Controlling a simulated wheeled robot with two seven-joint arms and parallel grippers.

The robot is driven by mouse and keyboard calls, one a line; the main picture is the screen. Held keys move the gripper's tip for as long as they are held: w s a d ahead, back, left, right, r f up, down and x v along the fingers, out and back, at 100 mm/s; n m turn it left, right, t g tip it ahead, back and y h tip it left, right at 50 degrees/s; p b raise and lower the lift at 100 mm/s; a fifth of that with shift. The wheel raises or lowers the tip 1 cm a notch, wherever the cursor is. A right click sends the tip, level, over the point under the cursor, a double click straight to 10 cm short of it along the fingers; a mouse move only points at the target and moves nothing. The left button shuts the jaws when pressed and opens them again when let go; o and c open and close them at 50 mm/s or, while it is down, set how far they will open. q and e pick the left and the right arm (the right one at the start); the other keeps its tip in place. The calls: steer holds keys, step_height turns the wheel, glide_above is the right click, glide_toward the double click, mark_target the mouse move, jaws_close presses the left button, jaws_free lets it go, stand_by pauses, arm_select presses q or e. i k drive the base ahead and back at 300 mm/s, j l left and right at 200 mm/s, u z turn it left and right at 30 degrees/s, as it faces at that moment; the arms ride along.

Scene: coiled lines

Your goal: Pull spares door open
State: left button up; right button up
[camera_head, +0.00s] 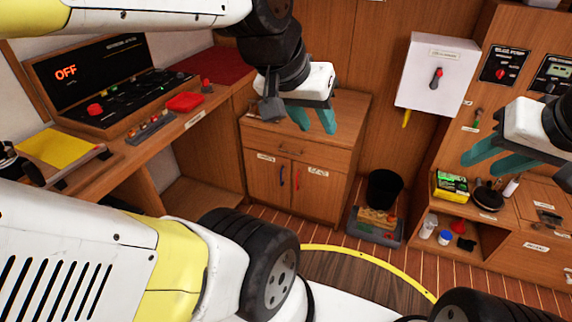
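A low wooden cabinet (318,150) stands in the middle, with a drawer (290,147) above two shut doors. My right gripper (466,168) is open and empty at the right, in front of the right-hand shelving and clear of the doors.
A desk with a control panel (110,85) is at the left. A white wall box (437,72) hangs at the back. A black bucket (384,188) stands right of the cabinet. A shelf unit (520,235) is at the right. Floor before the cabinet is clear.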

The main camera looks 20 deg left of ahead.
mark_target(269, 175)
steer(key=u, duration=0.85)
steer(key=i+j+u, duration=0.1)
steer(key=i+u, duration=0.7)
steer(key=k+j, duration=0.05)
